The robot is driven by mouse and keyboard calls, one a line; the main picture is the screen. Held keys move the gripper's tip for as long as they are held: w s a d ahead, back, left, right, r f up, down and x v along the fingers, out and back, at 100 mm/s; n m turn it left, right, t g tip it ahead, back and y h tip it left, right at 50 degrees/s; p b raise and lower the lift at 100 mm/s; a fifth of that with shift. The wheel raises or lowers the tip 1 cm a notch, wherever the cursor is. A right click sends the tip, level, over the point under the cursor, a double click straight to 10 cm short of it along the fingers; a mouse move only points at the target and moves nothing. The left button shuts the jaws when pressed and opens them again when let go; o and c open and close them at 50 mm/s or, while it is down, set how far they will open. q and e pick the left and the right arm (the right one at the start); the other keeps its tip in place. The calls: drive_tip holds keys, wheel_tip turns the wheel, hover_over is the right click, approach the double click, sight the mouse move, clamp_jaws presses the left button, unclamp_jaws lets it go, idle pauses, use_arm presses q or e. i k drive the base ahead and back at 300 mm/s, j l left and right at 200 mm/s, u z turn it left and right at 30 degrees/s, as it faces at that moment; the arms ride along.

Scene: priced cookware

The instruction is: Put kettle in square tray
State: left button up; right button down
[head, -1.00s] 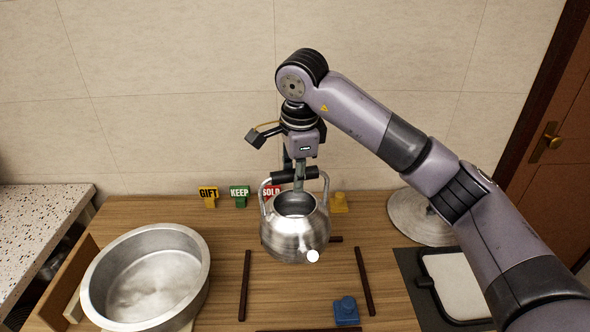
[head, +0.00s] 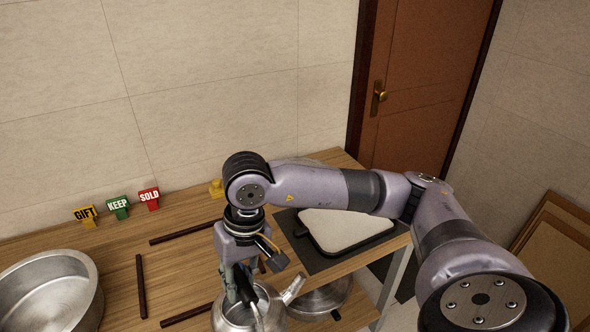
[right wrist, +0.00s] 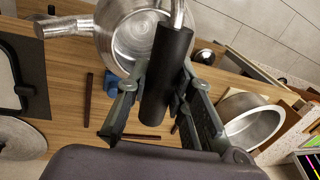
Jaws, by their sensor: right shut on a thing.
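The kettle (head: 238,316) is shiny metal, with its spout pointing right in the head view. My right gripper (head: 243,290) is shut on the black grip of its handle. The right wrist view shows the kettle body (right wrist: 125,38), spout (right wrist: 62,26) and black handle grip (right wrist: 166,75) between the fingers. The kettle's base is cut off in the head view, so its height over the table is unclear. The pale square tray (head: 345,230) with a dark rim lies on a dark mat, behind and right of the kettle. My left gripper is out of view.
A big round metal pot (head: 90,285) stands at the left. Dark strips (head: 141,287) lie on the wooden table (head: 110,250). GIFT (head: 86,215), KEEP (head: 118,208) and SOLD (head: 149,198) signs stand along the back. A round metal pan (head: 322,300) sits near the front right.

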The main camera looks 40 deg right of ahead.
sight(348, 227)
drive_tip(key=z, duration=0.8)
drive_tip(key=i+l+z, duration=0.4)
drive_tip(key=i, duration=0.25)
